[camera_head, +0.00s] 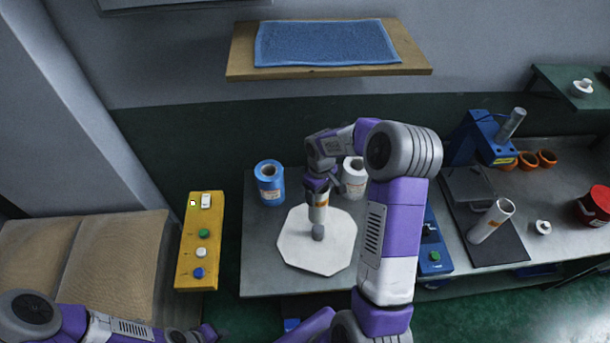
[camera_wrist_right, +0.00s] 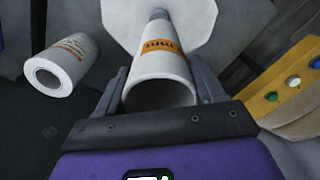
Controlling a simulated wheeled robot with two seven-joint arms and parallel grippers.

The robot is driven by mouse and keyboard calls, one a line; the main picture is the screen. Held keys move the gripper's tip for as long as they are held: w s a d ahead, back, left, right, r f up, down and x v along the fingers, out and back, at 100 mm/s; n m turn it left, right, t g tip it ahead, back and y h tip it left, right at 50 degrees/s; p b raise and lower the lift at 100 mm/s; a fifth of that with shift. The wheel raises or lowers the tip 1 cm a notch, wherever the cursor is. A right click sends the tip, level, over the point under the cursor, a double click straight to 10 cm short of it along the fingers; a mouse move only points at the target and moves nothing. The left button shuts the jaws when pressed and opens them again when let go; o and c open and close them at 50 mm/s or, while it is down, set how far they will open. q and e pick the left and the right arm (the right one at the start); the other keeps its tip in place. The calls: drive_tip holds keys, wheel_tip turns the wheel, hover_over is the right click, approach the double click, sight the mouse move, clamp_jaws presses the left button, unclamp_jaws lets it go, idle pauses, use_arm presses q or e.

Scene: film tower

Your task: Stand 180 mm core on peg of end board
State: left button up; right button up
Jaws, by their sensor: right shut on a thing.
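My right gripper (camera_head: 318,187) is shut on a white core (camera_head: 318,207) with an orange label. The core (camera_wrist_right: 161,65) also shows between both fingers (camera_wrist_right: 165,92) in the right wrist view, its open near end facing the camera. The white eight-sided end board (camera_head: 290,249) lies on the grey bench top. Its grey peg (camera_head: 318,233) shows just below the core's lower end in the head view. The peg tip (camera_wrist_right: 159,13) also shows beyond the core's far end. I cannot tell whether core and peg touch.
A blue roll (camera_head: 269,183) and a white labelled roll (camera_head: 354,177) stand behind the board. A yellow button panel (camera_head: 190,270) is at left. Another white tube (camera_head: 491,221) is on a dark mat at right. A wooden shelf (camera_head: 415,62) holds a blue towel (camera_head: 325,42).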

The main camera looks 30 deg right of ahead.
use_arm(q)
drive_tip(key=f+b, duration=0.2)
drive_tip(key=s+f+b, duration=0.1)
drive_tip(key=f+b, duration=0.1)
drive_tip(key=b, duration=0.1)
drive_tip(key=shift+f, duration=0.3)
use_arm(e)
wheel_tip(320, 180, down, 6)
drive_tip(key=s, duration=0.1)
drive_tip(key=shift+s+f, duration=0.15)
use_arm(q)
drive_tip(key=shift+f+b, duration=0.25)
drive_tip(key=shift+b, duration=0.05)
use_arm(e)
drive_tip(key=shift+f, duration=0.15)
idle(1.0)
use_arm(q)
drive_tip(key=shift+f+b, duration=2.75)
use_arm(e)
drive_tip(key=shift+f, duration=3.35)
drive_tip(key=o, duration=1.6)
drive_tip(key=shift+s, duration=0.1)
drive_tip(key=shift+r, duration=0.15)
